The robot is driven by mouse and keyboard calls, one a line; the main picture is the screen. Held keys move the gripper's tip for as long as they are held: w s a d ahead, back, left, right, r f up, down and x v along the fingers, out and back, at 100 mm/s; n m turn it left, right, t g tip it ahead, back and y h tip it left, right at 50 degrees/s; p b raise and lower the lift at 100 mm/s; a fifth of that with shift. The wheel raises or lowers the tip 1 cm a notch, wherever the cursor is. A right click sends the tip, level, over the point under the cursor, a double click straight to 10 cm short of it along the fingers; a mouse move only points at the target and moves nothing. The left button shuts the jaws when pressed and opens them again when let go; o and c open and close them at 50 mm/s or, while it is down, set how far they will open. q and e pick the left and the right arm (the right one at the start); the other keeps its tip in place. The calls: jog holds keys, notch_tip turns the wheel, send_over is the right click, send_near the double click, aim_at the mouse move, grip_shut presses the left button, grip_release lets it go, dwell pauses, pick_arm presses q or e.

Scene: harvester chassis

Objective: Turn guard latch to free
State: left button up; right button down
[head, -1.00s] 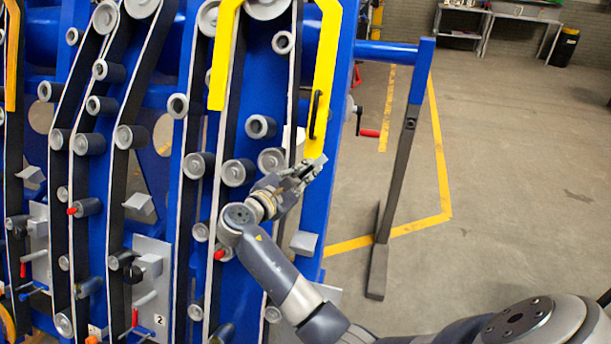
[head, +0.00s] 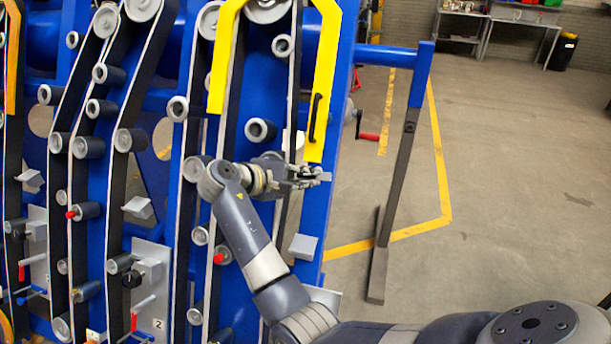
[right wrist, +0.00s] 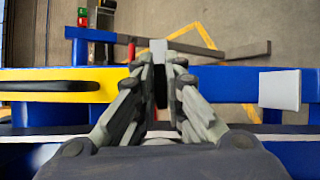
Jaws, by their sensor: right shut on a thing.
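The yellow guard (head: 325,60) has a black handle (head: 316,117) on its right leg. In the right wrist view the guard (right wrist: 65,95) ends just left of the fingers. My right gripper (head: 312,176) is just below the guard's lower right end, pointing right. In the right wrist view my right gripper (right wrist: 160,62) is shut on the light grey guard latch (right wrist: 158,46), which sticks out past the fingertips. The latch's lower part is hidden between the fingers. It also shows as a small grey tip (head: 325,176) in the head view. My left gripper is not in view.
The blue frame (head: 342,85) carries rollers and black belts left of my gripper. A grey block (head: 303,246) sits lower on the frame, below my gripper. A red-handled crank (head: 369,136) and a dark post (head: 398,170) stand to the right.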

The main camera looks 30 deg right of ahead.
jog(key=shift+m, duration=0.5)
jog(key=c, duration=1.7)
grip_release()
